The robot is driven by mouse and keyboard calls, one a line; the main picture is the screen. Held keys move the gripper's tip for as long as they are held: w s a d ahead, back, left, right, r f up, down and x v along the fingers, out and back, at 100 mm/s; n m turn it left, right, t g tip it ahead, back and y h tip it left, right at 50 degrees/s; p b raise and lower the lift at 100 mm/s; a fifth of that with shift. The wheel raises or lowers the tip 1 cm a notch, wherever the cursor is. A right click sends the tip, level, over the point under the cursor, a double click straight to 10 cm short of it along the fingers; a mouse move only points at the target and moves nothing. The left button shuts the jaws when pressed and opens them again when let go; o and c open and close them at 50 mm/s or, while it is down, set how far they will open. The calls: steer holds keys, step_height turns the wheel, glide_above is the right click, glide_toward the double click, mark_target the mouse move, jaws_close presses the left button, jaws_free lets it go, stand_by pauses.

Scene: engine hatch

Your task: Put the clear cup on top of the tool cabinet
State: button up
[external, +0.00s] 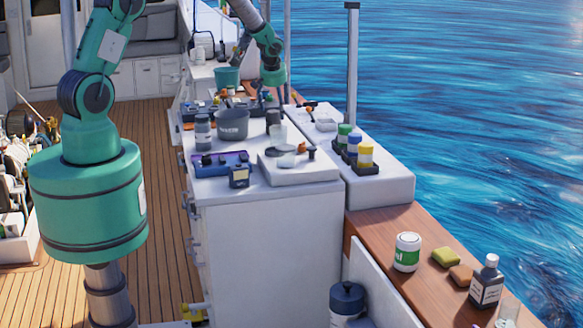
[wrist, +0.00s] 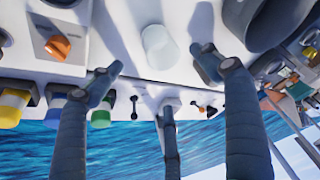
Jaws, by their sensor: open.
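A whitish translucent cup (wrist: 159,47), which looks like the clear cup, stands on a white surface in the wrist view. In the external view it appears as a pale cylinder (external: 279,133) right of a dark pot. My gripper (wrist: 160,82) is open and empty. Two fingertips lie to either side of the cup in the picture and the third is below it; none visibly touches it. In the external view my gripper (external: 269,97) is above and behind the cup, its fingers hard to make out. The white cabinet (external: 265,250) under these things may be the tool cabinet; I cannot tell.
The dark pot (external: 232,125), a dark jar (external: 203,132), a blue device (external: 221,163) and a white board (external: 300,172) crowd the cabinet top. Several colour-lidded jars (external: 355,150) stand to the right. Another clear vessel (external: 508,314) is on the wooden ledge (external: 385,240).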

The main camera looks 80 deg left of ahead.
steer(key=s+d+r+m+t, duration=0.1)
steer(key=s+d+r+m, duration=0.1)
steer(key=d+r, duration=0.9)
steer(key=s+d+r+m, duration=0.1)
steer(key=d+r+m, duration=0.1)
steer(key=d+r, duration=0.85)
steer(key=s+d+r+m+t+h, duration=0.1)
steer(key=s+d+r+m, duration=0.2)
steer(key=s+d+r, duration=0.85)
steer(key=s+d+r+m+t+h, duration=0.1)
steer(key=s+d+r+m, duration=0.1)
steer(key=s+d, duration=0.7)
steer(key=s+d+r+m+h, duration=0.2)
steer(key=s+d+m, duration=0.2)
steer(key=s+d, duration=0.5)
steer(key=s, duration=0.4)
steer(key=shift+d+t, duration=0.2)
steer(key=shift+t, duration=0.2)
steer(key=shift+f, duration=0.1)
step_height(320, 180, down, 13)
steer(key=b, duration=1.3)
